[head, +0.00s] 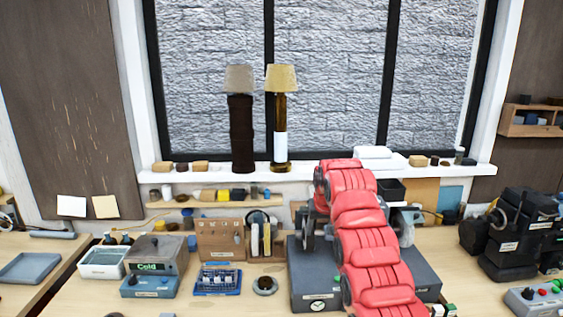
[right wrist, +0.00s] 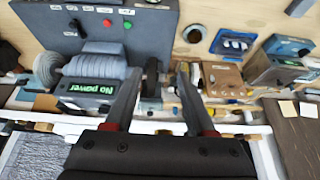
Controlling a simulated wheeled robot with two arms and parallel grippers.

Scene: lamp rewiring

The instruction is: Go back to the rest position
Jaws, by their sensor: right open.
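My right arm is the red segmented one that reaches up the middle of the head view over a grey bench unit (head: 298,290). My right gripper (right wrist: 160,72) shows in the right wrist view with its two fingers apart and nothing held between them. In the head view the arm mostly hides this gripper. My left gripper is not in view. Two lamps stand upright on the window sill, a dark brown one (head: 241,130) with a grey shade and a brass one (head: 280,110) with a yellowish shade.
The white sill (head: 225,178) runs behind the bench. Black equipment (head: 510,235) stands at right. A "No power" display (right wrist: 92,89) shows in the wrist view.

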